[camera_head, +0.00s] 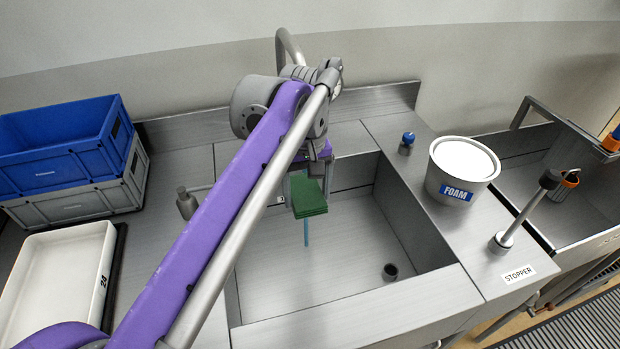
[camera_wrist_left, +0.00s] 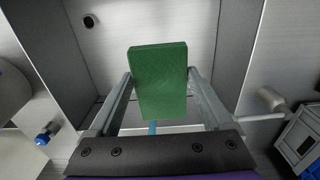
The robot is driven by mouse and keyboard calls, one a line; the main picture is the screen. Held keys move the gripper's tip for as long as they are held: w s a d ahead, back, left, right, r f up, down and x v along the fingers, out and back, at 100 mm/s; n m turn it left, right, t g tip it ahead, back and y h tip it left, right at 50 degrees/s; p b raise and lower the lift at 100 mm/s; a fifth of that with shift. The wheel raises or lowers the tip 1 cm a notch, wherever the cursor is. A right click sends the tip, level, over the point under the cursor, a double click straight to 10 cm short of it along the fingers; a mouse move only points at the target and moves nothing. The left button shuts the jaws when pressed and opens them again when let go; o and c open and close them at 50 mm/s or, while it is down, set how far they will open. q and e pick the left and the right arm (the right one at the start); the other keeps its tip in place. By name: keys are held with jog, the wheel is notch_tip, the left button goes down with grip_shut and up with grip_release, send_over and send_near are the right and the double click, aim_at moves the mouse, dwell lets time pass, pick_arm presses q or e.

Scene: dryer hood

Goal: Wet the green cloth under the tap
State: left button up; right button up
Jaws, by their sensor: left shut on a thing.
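My left gripper (camera_head: 308,180) is shut on the green cloth (camera_head: 309,198), a folded flat block, and holds it above the steel sink basin (camera_head: 345,270). In the left wrist view the green cloth (camera_wrist_left: 160,85) sits between the two fingers of the left gripper (camera_wrist_left: 160,73). The tap (camera_head: 287,45) shows only as a curved pipe behind my arm; its outlet is hidden. A thin blue streak, which looks like running water (camera_head: 306,232), shows just below the cloth and also in the wrist view (camera_wrist_left: 152,127). My right gripper is not in view.
A grey knob (camera_head: 187,203) stands left of the basin. A white FOAM tub (camera_head: 462,165) and a blue-topped knob (camera_head: 407,143) stand to its right, with a STOPPER lever (camera_head: 520,215). Blue and grey crates (camera_head: 60,145) and a white tray (camera_head: 60,275) are at left.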

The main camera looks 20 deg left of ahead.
aim_at(303, 209)
pick_arm(q)
jog(key=shift+s+d, duration=0.15)
jog(key=shift+s, duration=0.75)
jog(key=shift+s+d, duration=0.1)
jog(key=shift+s, duration=0.8)
jog(key=s+r+p, duration=0.3)
jog(key=s+r, duration=0.1)
jog(key=s, duration=0.1)
jog(key=shift+d+p, duration=0.3)
jog(key=shift+p, duration=0.05)
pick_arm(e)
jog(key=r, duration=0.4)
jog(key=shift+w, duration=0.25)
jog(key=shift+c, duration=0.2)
